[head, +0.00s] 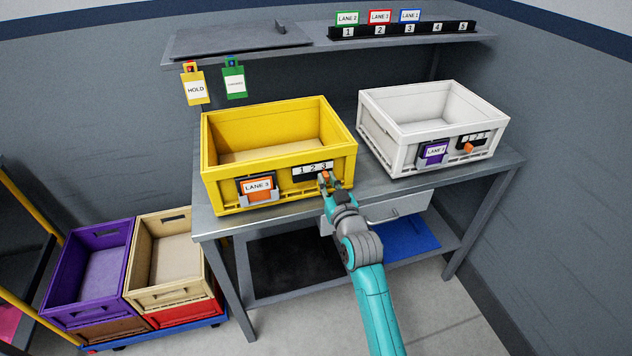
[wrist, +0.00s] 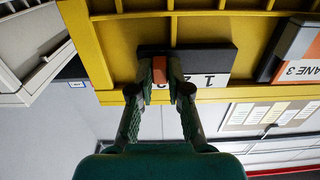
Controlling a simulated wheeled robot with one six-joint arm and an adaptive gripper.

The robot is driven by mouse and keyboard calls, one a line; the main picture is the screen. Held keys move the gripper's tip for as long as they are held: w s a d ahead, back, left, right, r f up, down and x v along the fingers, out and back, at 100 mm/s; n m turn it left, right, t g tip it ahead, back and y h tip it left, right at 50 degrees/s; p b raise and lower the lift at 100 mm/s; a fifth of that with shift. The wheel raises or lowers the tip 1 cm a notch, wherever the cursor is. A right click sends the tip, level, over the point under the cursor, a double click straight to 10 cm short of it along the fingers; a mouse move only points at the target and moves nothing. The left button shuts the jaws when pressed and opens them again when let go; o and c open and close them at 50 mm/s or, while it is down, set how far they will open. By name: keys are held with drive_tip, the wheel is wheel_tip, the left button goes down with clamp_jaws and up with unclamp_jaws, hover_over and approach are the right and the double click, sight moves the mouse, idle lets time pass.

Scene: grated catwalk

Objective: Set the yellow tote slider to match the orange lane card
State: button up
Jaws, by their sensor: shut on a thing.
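The yellow tote (head: 222,180) stands on the bench. Its front holds the orange lane card (head: 257,187), reading LANE 3, and a dark slider plate (head: 306,179) marked 1 2 3. The card (wrist: 298,69) and plate (wrist: 218,59) show upside down in the wrist view. My gripper (head: 327,180) is at the right end of the plate. In the wrist view my gripper (wrist: 161,74) is shut on the orange slider knob (wrist: 159,70). The knob appears near the 3; the fingers partly hide that digit, so its exact alignment is unclear.
A white tote (head: 380,145) with a purple card (head: 433,152) and its own slider stands to the right. Above, a shelf (head: 250,50) holds several lane cards over a numbered rack (head: 395,31). Purple (head: 60,290) and tan (head: 150,298) crates stand at lower left.

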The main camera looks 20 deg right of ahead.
drive_tip(key=o, duration=0.6)
drive_tip(key=shift+s, duration=3.5)
